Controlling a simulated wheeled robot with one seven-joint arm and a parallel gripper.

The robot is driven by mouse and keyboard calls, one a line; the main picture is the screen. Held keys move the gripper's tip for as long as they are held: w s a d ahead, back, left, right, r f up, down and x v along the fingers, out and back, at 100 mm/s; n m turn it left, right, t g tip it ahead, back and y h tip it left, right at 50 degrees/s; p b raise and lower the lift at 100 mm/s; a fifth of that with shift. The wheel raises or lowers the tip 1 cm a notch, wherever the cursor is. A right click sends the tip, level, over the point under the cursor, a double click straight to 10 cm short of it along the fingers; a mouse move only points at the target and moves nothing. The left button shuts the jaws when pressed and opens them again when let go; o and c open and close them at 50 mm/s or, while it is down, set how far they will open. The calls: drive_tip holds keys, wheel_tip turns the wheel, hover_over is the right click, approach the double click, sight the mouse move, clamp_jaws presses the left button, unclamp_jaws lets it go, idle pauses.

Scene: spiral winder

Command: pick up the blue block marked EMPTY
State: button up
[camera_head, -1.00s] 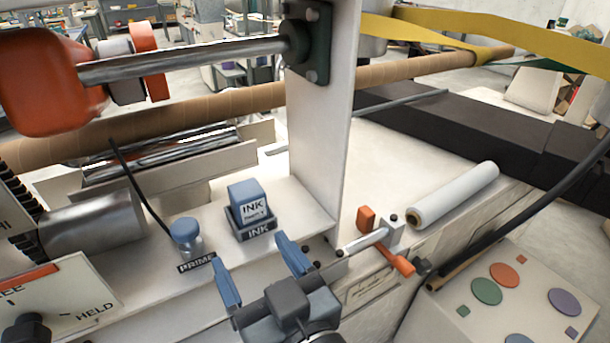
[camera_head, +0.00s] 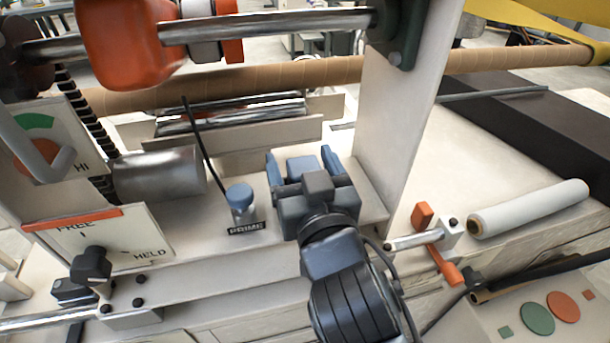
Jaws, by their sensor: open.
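The blue block (camera_head: 302,168) shows only in part, between the two blue fingers of my gripper (camera_head: 302,164). Its marked face and its INK holder are hidden behind the gripper body. The fingers are apart, one on each side of the block. I cannot tell whether either finger touches it. The block stands on the pale machine deck (camera_head: 378,208), just left of the white upright plate.
A blue PRIME knob (camera_head: 240,196) stands close left of my gripper. The white upright plate (camera_head: 402,120) rises close on the right. An orange-handled lever (camera_head: 437,245) and white roll (camera_head: 530,208) lie farther right. A cardboard tube (camera_head: 290,75) crosses behind.

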drive_tip(key=shift+c, duration=0.2)
drive_tip(key=c, duration=1.1)
drive_tip(key=shift+o, duration=0.2)
drive_tip(key=shift+r, duration=0.1)
